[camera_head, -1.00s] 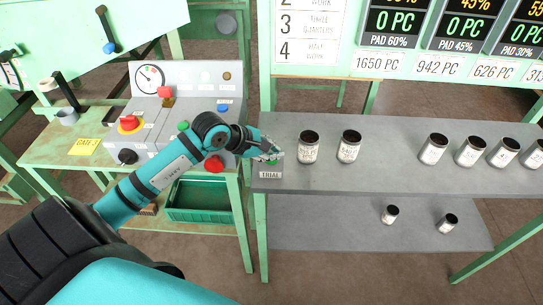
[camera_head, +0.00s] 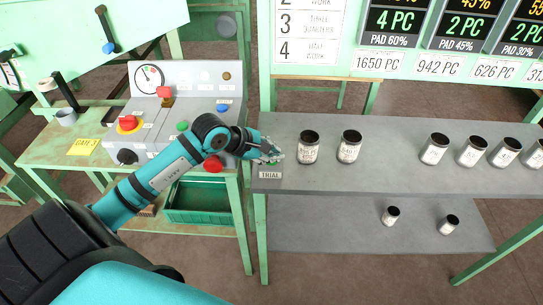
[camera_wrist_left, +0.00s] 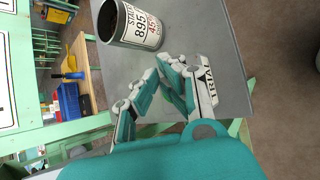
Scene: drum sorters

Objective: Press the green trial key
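The green trial key (camera_head: 275,163) is at the left end of the grey bench, mostly hidden under my left gripper's fingertips, with a little green showing. Its white TRIAL label (camera_head: 270,174) is just in front. The label also shows edge-on beside the fingers in the left wrist view (camera_wrist_left: 208,88). My left gripper (camera_head: 272,154) points down at the key, its fingertips at or very near it; exact contact is hidden. In the left wrist view its fingers (camera_wrist_left: 160,75) look closed together with nothing between them. My right gripper is not in view.
A labelled can (camera_head: 308,147) stands just right of the key, with another can (camera_head: 349,146) beyond it. Several more stand farther right. The control box (camera_head: 180,95) with red, green and blue buttons is at left. Displays (camera_head: 393,22) read 4 PC, 2 PC and 2 PC.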

